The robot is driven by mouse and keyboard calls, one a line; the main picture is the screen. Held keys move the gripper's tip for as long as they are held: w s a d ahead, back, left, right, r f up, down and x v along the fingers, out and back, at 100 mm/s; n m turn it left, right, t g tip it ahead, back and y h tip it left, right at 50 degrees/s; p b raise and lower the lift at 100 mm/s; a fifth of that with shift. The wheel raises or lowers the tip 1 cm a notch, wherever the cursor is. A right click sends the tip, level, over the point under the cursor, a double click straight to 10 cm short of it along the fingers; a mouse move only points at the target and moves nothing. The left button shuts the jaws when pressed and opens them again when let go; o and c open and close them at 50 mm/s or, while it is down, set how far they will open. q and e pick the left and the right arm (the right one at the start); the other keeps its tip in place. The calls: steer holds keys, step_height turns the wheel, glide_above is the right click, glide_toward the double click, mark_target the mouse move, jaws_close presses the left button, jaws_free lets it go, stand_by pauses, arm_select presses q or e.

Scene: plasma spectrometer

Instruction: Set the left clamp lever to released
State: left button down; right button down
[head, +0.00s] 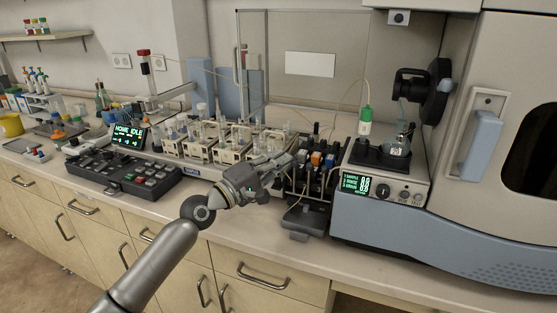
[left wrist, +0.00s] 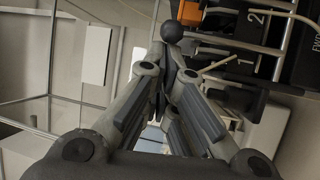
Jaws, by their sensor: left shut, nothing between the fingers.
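My left gripper (head: 286,160) reaches in over the bench to the left side of the black pump unit (head: 312,178), which has orange and blue parts on top. In the left wrist view the fingers (left wrist: 168,60) are together, with nothing visible held between them. A black ball knob (left wrist: 172,31) shows right at the fingertips; I cannot tell whether they touch it. My right gripper is not in view.
Sample racks with bottles (head: 215,145) stand close left of the pump. A control panel (head: 124,178) lies farther left. The instrument with a green display (head: 382,190) stands right of the pump. A dark grey tray (head: 306,218) sits in front of it.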

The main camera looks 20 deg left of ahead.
arm_select(q)
steer(key=shift+s, duration=0.1)
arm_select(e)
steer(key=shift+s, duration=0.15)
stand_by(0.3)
arm_select(q)
steer(key=shift+s, duration=0.1)
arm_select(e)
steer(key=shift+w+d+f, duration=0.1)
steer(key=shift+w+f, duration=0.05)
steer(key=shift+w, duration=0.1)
arm_select(q)
steer(key=shift+f+b, duration=0.1)
steer(key=shift+b, duration=0.35)
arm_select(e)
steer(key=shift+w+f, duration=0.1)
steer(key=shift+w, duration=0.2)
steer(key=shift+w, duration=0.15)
